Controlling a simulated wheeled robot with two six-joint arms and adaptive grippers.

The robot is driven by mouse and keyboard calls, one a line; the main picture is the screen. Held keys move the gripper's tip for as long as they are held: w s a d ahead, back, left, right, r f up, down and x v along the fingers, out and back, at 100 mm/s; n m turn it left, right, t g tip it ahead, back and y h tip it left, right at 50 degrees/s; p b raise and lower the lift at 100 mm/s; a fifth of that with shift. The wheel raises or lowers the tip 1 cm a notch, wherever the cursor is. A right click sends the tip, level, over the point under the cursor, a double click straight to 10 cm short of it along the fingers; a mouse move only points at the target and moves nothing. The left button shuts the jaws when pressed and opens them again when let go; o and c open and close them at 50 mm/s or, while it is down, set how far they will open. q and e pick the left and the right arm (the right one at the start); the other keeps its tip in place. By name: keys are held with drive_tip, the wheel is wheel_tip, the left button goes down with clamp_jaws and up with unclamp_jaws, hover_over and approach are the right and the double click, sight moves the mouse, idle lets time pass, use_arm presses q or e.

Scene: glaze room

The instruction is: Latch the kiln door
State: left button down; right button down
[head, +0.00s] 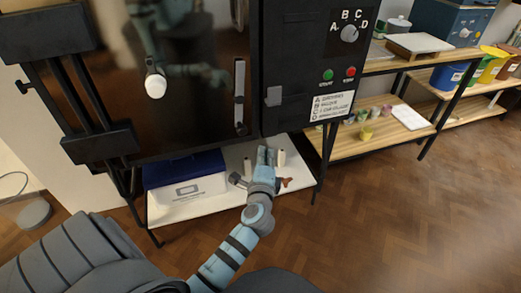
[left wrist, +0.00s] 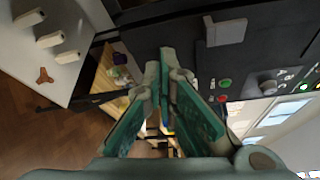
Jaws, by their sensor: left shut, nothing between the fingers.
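The kiln door (head: 195,120) is a dark, shiny panel with hinges at its left. Its right edge lies close beside the control panel; I cannot tell whether it is fully flush. A vertical latch lever (head: 239,98) is mounted near the door's right edge. A grey catch plate (head: 273,96) sits on the kiln front to its right, apart from the lever; it also shows in the left wrist view (left wrist: 226,32). My left gripper (head: 266,155) is shut and empty, below the door's lower right corner, touching neither. My right gripper is not in view.
A white-ended knob (head: 155,86) sticks out from the door. The low shelf (head: 230,158) holds a blue-lidded box (head: 187,178), pale posts (head: 281,157) and a brown three-armed piece (left wrist: 44,76). The control panel has a dial (head: 349,34). A wooden shelf stands at right.

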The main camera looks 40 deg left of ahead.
use_arm(q)
drive_tip(key=b+x, duration=0.2)
drive_tip(key=x, duration=0.7)
drive_tip(key=s+a, duration=0.1)
drive_tip(key=s+a+p, duration=0.1)
drive_tip(key=s, duration=0.1)
drive_tip(key=shift+s+a+r, duration=0.1)
drive_tip(key=shift+s+r, duration=0.15)
drive_tip(key=shift+r, duration=0.15)
drive_tip(key=shift+s+a+m+p, duration=0.2)
drive_tip(key=shift+m+p, duration=0.1)
drive_tip(key=shift+p, duration=0.55)
